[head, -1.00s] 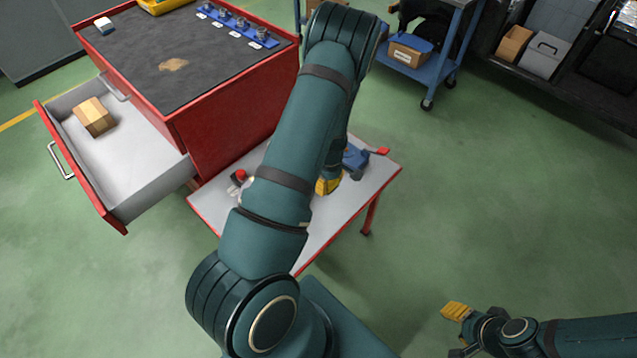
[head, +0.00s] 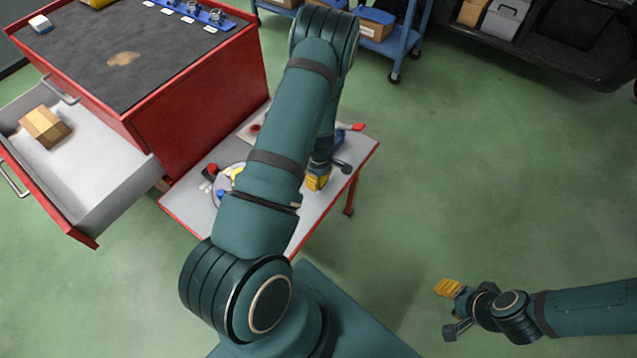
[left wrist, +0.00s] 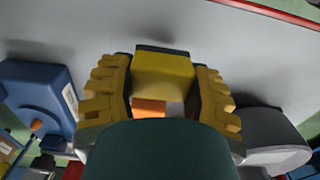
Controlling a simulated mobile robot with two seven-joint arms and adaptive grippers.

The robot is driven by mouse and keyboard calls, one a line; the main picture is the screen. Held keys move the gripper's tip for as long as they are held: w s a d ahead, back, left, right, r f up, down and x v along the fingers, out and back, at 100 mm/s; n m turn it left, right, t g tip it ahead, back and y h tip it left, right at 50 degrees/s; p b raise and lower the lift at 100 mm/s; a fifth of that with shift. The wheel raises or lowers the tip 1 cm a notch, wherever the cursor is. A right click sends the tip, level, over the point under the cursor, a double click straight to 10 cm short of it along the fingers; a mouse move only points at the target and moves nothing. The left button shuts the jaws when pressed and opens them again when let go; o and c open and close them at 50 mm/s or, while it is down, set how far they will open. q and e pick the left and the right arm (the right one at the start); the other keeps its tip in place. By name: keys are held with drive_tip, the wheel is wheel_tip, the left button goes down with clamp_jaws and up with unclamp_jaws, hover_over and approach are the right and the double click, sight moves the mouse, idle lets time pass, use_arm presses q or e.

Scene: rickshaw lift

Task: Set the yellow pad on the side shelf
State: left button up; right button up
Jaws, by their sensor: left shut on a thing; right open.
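My left gripper (head: 317,183) is shut on the yellow pad (left wrist: 163,74), which sits between its ribbed yellow fingers in the left wrist view. The pad's lower part shows orange and grey patches. In the head view my left arm and fingers hide the pad. The grey, red-edged side shelf (head: 318,212) stands against the red cabinet, and the left gripper is over its right part. I cannot tell whether the pad touches the shelf. My right gripper (head: 448,311) is open and empty over the floor at lower right.
A blue tool (head: 339,142) and a red-topped item (head: 210,171) are on the shelf. A round grey item (head: 222,183) is partly hidden by my arm. A blue cart (head: 397,48) stands behind.

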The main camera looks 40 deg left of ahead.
sight(320, 183)
use_arm(q)
drive_tip(key=shift+f+b, duration=0.3)
drive_tip(key=shift+f, duration=1.2)
drive_tip(key=shift+f, duration=0.15)
drive_tip(key=o, duration=1.2)
